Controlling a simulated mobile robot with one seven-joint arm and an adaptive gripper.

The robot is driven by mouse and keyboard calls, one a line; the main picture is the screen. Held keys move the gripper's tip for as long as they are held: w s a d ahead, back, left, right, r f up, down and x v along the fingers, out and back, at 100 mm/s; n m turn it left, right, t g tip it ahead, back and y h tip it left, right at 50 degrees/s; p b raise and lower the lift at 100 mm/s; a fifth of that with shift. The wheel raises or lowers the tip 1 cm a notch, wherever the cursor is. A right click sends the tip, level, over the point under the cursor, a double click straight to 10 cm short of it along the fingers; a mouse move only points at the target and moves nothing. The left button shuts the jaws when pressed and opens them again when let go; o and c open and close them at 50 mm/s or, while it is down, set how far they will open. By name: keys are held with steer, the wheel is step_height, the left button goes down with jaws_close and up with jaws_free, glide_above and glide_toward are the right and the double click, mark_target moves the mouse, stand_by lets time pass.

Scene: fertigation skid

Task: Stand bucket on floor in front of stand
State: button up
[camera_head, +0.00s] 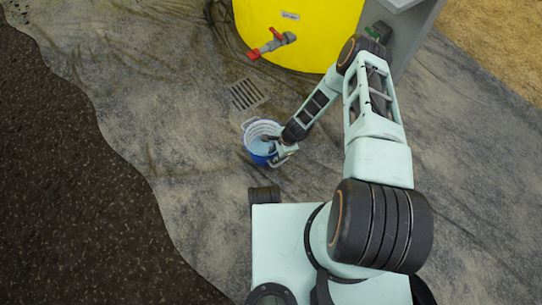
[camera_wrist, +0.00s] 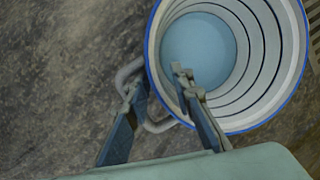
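The bucket (camera_head: 250,126) is blue outside with a pale ringed inside and a light blue bottom. It appears upright on the floor, left of my arm. In the wrist view the bucket (camera_wrist: 290,60) fills the upper right, and its grey handle (camera_wrist: 160,126) sticks out at the lower left. My gripper (camera_head: 277,149) is at the bucket's right side. In the wrist view my gripper (camera_wrist: 160,88) has its fingers apart, one outside by the handle and one over the bucket's opening, with the rim between them. A grey stand-like block (camera_head: 411,35) is at the top right.
A yellow tank (camera_head: 300,32) with a red-handled valve (camera_head: 270,45) stands behind the bucket. A floor grate (camera_head: 248,94) lies between them. Dark rough ground (camera_head: 80,190) is at the left. Grey floor left of the bucket is clear.

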steer(key=p+v, duration=0.2)
steer(key=v, duration=0.5)
steer(key=shift+w, duration=0.1)
